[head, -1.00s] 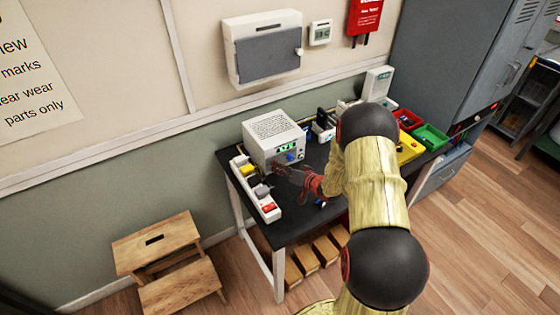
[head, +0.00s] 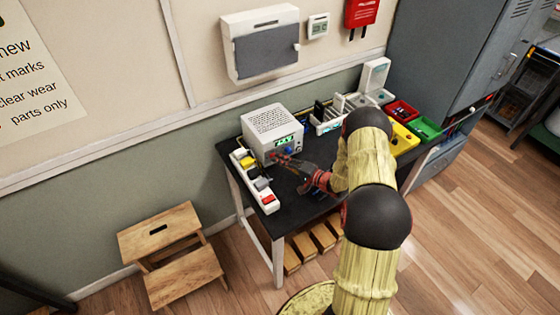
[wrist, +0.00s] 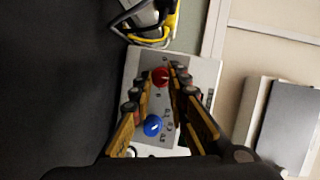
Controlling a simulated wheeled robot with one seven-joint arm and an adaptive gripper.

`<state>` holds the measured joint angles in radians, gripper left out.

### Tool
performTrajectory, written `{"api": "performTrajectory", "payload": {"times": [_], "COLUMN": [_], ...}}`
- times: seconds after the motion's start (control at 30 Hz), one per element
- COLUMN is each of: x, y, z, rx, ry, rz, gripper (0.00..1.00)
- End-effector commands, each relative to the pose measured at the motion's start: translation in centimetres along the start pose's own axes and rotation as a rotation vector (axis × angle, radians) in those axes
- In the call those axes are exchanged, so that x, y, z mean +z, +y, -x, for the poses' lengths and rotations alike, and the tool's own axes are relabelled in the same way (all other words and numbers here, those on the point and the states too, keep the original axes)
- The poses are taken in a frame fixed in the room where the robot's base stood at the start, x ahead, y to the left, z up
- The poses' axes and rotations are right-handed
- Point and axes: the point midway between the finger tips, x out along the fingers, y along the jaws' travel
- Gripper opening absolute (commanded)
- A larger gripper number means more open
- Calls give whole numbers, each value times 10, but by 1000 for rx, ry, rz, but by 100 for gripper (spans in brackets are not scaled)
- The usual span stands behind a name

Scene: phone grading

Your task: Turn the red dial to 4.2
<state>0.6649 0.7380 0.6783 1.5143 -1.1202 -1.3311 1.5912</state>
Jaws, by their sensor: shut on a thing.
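The power supply box (head: 270,124) is light grey with a vented top. It stands at the left end of the black bench, and its front has a lit green display (head: 285,140) whose digits are too small to read surely. The red dial (wrist: 160,77) shows in the wrist view between the fingertips of my gripper (wrist: 159,82). The blue dial (wrist: 153,125) is on the same panel, nearer the palm side of the picture. My gripper is shut on the red dial. In the head view my gripper (head: 280,157) reaches the panel from the right and partly hides the red dial.
A power strip (head: 248,180) with yellow, grey and red items lies left of the box. Red (head: 402,110), green (head: 425,128) and yellow trays stand at the bench's right. A wooden step stool (head: 170,250) is on the floor at left.

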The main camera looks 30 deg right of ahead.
Motion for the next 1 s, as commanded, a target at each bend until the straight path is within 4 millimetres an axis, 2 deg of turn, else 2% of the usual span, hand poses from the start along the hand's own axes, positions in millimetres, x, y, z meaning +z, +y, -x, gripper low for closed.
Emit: {"api": "performTrajectory", "payload": {"times": [0.67, 0.7, 1.0], "x": [-2, -2, -1], "y": [0, 0, 0], "z": [0, 0, 0], "rx": [-22, -22, -22], "ry": [-1, -1, -2], "rz": [-51, -51, -51], "gripper": [0, 19, 35]}}
